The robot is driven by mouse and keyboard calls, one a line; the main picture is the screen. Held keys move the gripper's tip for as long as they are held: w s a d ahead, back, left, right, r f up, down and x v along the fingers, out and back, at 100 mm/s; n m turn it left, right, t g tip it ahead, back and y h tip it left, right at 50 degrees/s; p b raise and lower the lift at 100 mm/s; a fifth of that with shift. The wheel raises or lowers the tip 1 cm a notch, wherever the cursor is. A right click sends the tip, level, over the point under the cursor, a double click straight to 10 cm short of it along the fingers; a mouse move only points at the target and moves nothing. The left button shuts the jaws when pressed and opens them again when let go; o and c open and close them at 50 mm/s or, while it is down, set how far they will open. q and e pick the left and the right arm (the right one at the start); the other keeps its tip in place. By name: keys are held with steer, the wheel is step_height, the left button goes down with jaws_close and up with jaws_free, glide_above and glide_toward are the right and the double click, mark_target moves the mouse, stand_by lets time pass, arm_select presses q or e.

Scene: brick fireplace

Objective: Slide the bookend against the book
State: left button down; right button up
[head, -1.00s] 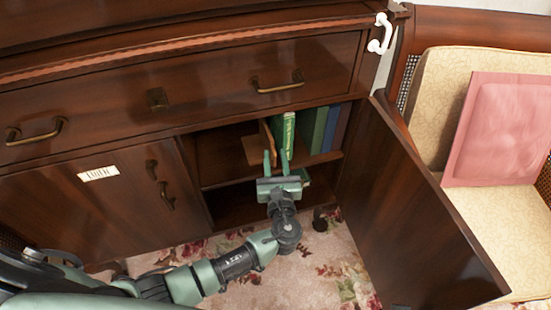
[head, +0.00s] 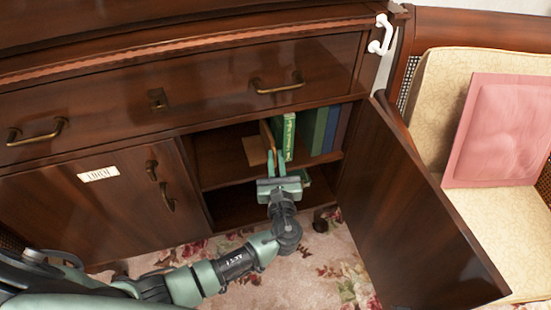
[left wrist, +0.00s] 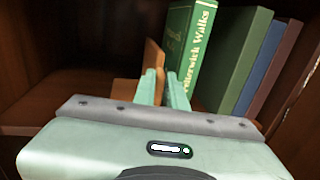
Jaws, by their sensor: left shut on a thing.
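The wooden bookend stands on the cabinet shelf, with its upright plate (head: 266,134) and its flat base (head: 254,151) reaching left. In the left wrist view its upright (left wrist: 153,56) rises behind my fingers. The green book (head: 289,132) with white spine lettering stands just right of the bookend; it also shows in the left wrist view (left wrist: 193,50). I cannot tell whether the two touch. My left gripper (head: 276,157) reaches in from the front, its fingers (left wrist: 164,88) shut on the bookend's upright near the book. My right gripper is not in view.
Several darker books (head: 322,130) stand right of the green book. The shelf (head: 222,168) is clear left of the bookend. The open cabinet door (head: 410,205) stands to the right, and the drawer front (head: 200,95) hangs above the opening.

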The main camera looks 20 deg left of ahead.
arm_select(q)
steer(key=shift+d, duration=0.1)
stand_by(0.7)
